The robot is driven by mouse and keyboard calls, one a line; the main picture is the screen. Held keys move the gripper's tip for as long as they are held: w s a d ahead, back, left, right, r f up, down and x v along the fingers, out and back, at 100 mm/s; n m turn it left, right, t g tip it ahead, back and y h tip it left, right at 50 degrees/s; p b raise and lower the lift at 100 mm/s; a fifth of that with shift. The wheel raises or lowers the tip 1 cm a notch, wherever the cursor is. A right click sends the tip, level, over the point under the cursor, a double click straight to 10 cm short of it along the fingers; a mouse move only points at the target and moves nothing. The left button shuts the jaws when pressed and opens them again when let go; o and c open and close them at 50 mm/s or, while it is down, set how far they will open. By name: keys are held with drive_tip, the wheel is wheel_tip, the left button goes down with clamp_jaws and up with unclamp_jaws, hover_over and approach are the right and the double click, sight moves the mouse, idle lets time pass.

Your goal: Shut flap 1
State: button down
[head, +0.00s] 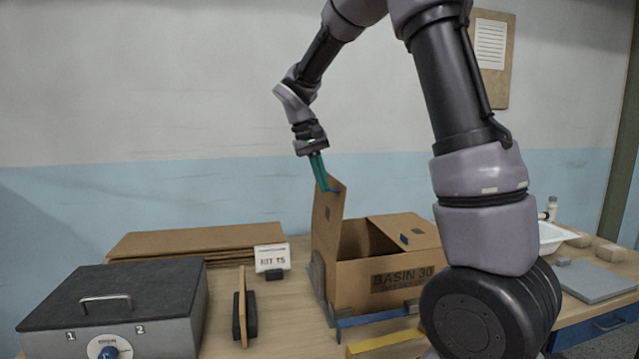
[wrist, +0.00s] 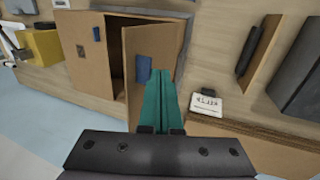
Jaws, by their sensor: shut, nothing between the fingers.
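An open cardboard box (head: 385,285) marked BASIN 30 stands on the bench; it also shows in the wrist view (wrist: 85,65). One flap (head: 327,220) stands upright at its left side, and it shows in the wrist view (wrist: 148,50) with a blue patch. The opposite flap (head: 405,229) lies inward over the right part of the opening. I cannot read which flap is number 1. My gripper (head: 321,183) is shut and empty, its teal fingers (wrist: 165,95) pointing down close beside the upright flap's top edge. I cannot tell whether they touch it.
Left of the box stand a KIT sign (head: 270,258), flat cardboard sheets (head: 195,241), an upright board (head: 243,305) and a grey case (head: 110,305) with a dial. Blue (head: 375,317) and yellow (head: 385,343) bars lie in front. A white tray (head: 553,236) stands at right.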

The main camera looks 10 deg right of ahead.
drive_tip(key=d+f+y, duration=0.3)
drive_tip(key=d+y, duration=0.2)
drive_tip(key=d, duration=0.4)
drive_tip(key=d+f+y, duration=0.4)
drive_tip(key=d+y, duration=0.2)
drive_tip(key=d, duration=0.3)
drive_tip(key=d+f+y, duration=0.4)
drive_tip(key=f, duration=0.4)
drive_tip(key=shift+f, duration=0.35)
drive_tip(key=shift+s+f, duration=0.1)
